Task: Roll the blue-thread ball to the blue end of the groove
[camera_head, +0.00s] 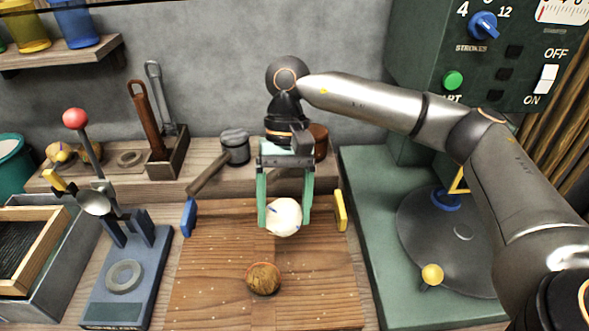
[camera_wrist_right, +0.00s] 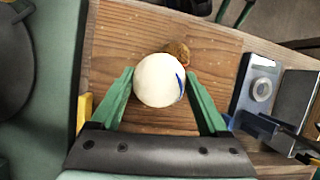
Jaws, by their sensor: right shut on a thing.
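The white ball with blue thread marks (camera_head: 284,217) is between the green fingers of my right gripper (camera_head: 285,208), which is shut on it. In the right wrist view the ball (camera_wrist_right: 159,80) sits between the fingertips, with a blue mark on its right side. It is over the back part of the wooden board (camera_head: 210,285), nearer the yellow end piece (camera_head: 341,211) than the blue end piece (camera_head: 188,217). The groove is hard to make out, so I cannot tell whether the ball touches it. My left gripper is not seen in the head view.
A mallet (camera_head: 234,147) rests behind the blue end. A blue-grey lever press (camera_head: 128,270) stands left of the board, a green machine (camera_head: 370,250) right. The board between ball and blue end looks clear.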

